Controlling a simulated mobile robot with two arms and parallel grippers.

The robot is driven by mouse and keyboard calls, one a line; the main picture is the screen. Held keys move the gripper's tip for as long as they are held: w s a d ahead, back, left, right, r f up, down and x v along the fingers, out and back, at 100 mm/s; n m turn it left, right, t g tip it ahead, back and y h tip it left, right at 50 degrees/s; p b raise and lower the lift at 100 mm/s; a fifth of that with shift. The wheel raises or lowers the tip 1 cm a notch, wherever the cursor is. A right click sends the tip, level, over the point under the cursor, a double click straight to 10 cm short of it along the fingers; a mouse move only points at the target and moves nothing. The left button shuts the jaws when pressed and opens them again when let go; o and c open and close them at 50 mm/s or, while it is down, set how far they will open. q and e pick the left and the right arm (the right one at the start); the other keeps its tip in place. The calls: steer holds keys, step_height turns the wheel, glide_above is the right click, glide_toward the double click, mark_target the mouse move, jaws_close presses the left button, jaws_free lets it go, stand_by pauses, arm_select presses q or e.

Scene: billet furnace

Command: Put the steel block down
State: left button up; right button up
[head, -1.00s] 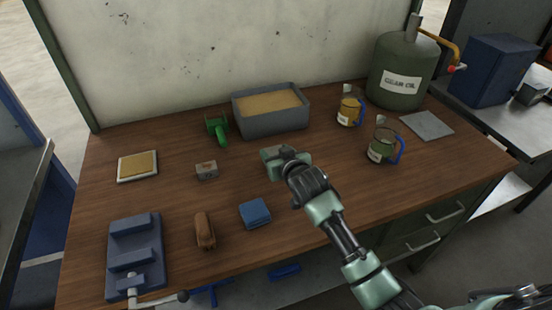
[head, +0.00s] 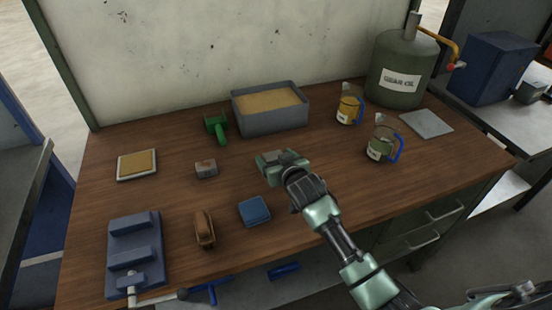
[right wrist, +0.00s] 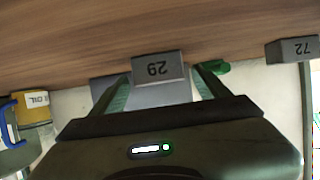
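My right gripper (head: 272,163) is over the middle of the bench, with its fingers low near the wooden top. The right wrist view is upside down and shows a grey steel block (right wrist: 158,68) with a number on its face. The block sits between the two green fingertips of the right gripper (right wrist: 162,76), which look closed on its sides. I cannot tell whether its underside touches the bench top. In the head view the hand mostly hides this block. My left gripper is not in view.
Another numbered block (head: 206,169) stands to the left, also in the wrist view (right wrist: 292,49). A grey sand tray (head: 270,124) and green tool (head: 216,127) lie behind. A blue block (head: 254,211) and brown brush (head: 204,229) lie in front. Oil jugs (head: 381,147) stand right.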

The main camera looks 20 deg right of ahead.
steer(key=shift+r, duration=0.25)
steer(key=v, duration=1.2)
steer(key=shift+b, duration=0.3)
